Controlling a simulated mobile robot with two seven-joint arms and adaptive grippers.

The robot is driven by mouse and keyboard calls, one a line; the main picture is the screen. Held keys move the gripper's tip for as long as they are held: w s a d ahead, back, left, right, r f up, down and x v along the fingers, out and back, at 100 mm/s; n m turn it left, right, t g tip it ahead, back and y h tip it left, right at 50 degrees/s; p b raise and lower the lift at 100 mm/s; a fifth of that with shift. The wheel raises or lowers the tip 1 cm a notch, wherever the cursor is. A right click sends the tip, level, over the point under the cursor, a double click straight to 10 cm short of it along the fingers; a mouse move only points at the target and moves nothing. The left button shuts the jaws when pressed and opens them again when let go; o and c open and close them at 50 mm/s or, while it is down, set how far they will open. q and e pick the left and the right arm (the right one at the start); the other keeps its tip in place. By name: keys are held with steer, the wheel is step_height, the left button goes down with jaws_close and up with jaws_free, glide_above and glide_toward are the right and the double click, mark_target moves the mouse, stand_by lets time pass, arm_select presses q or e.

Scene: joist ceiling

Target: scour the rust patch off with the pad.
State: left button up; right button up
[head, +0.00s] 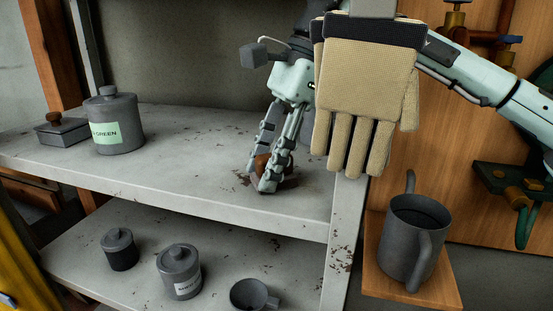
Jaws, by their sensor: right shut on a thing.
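My right gripper (262,178) reaches down to the upper shelf near its right end. It is shut on a small brown thing (262,161), which seems to be the pad; the fingers hide most of it. The held thing is low, at or just above the shelf surface; I cannot tell whether it touches. A brown rust patch (243,179) shows on the shelf just left of the fingertips, partly hidden by the gripper. My left gripper is not in view.
The upper shelf (190,180) is clear between my gripper and a grey jar with a green label (118,135). A lidded box (62,132) stands further left. Work gloves (365,85) hang close right of my gripper. A grey can (405,235) stands on a wooden ledge.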

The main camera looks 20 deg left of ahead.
mark_target(312, 196)
steer(key=shift+a+p, duration=0.45)
steer(key=shift+a, duration=0.7)
steer(key=shift+w, duration=0.15)
steer(key=shift+f, duration=0.1)
steer(key=shift+d, duration=0.6)
steer(key=shift+d+b, duration=0.85)
steer(key=shift+d, duration=2.15)
steer(key=shift+d+b, duration=0.4)
steer(key=shift+d, duration=1)
steer(key=shift+s+d, duration=0.2)
steer(key=shift+d, duration=0.1)
steer(key=shift+c, duration=0.2)
